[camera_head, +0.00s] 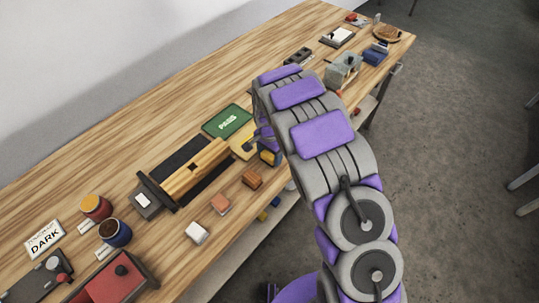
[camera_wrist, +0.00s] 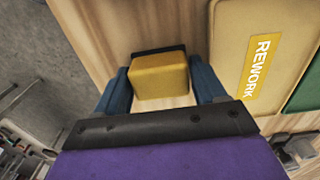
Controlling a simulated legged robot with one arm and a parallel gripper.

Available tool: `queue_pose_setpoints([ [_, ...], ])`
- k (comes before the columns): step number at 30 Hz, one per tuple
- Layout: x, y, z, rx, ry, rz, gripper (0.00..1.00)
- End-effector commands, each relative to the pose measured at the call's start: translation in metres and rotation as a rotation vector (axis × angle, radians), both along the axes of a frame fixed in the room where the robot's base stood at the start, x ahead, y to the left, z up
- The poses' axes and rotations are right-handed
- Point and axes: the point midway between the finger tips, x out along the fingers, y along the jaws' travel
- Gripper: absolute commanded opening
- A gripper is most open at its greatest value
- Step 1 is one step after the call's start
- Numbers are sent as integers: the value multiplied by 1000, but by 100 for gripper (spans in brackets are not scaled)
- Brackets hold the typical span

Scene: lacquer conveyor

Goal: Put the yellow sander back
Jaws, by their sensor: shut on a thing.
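The yellow sander (camera_wrist: 161,77) is a yellow block with a dark edge along its far side. In the wrist view it sits between the two blue fingers of my gripper (camera_wrist: 164,88), which is shut on it. In the head view my gripper (camera_head: 264,146) is near the table's front edge, beside the yellow REWORK mat (camera_head: 241,146), and largely hidden by my arm. A small yellow part of the sander (camera_head: 268,157) shows there. I cannot tell whether it touches the table.
The green PASS mat (camera_head: 222,130) lies behind the REWORK mat. To the left are a wooden piece on a dark conveyor (camera_head: 177,157), a brown block (camera_head: 252,180), a pinkish block (camera_head: 220,204) and a white block (camera_head: 197,233). Grey blocks (camera_head: 343,72) stand towards the far end.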

Motion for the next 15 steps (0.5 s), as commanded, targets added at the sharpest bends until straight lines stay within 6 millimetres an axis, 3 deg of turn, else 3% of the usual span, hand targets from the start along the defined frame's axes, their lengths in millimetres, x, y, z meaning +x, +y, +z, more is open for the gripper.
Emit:
queue_pose_setpoints([
  [8,0,0,-1,0,0,0,42],
  [9,0,0,-1,0,0,0,71],
  [15,0,0,-1,0,0,0,90],
])
